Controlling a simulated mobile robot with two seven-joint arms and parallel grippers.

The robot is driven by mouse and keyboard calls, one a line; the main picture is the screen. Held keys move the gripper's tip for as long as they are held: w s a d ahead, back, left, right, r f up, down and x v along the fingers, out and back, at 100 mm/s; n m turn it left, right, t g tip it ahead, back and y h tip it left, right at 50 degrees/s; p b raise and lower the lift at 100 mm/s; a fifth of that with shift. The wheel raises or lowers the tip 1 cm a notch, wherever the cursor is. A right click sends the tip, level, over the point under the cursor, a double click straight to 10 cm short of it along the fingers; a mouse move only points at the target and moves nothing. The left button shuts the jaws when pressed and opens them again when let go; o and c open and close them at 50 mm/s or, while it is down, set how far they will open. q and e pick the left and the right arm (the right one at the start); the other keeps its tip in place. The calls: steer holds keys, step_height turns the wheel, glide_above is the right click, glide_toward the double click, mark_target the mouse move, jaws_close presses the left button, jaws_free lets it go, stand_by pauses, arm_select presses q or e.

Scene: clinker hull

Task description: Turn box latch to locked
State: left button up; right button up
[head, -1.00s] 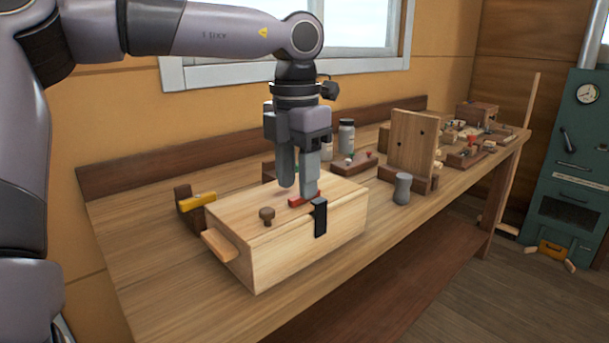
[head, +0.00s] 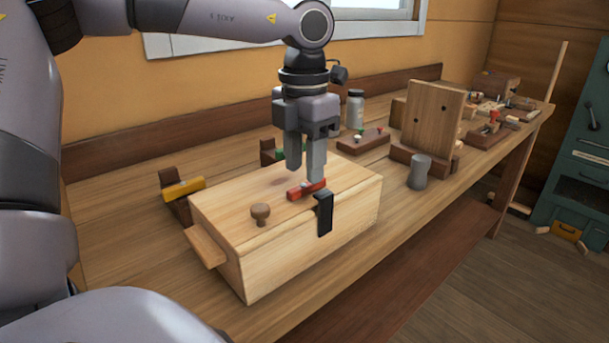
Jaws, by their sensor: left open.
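A pale wooden box (head: 300,246) stands shut on the workbench. A red latch bar (head: 304,190) lies across its lid near the front edge. A black hasp (head: 324,213) hangs over the front edge beside the latch's right end. A round brown knob (head: 261,211) is on the lid to the left. My left gripper (head: 304,176) points down over the latch, open, with its fingertips just above or beside the red bar; I cannot tell whether they touch it. The right gripper is not in view.
A yellow-topped wooden block (head: 183,189) stands left of the box. An upright wooden board (head: 432,117), a grey cylinder (head: 419,172) and a grey jar (head: 355,108) stand to the right and behind. Bare bench (head: 120,220) lies to the left.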

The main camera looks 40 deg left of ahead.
mark_target(304, 185)
arm_select(q)
steer(key=shift+f, duration=1.55)
jaws_close()
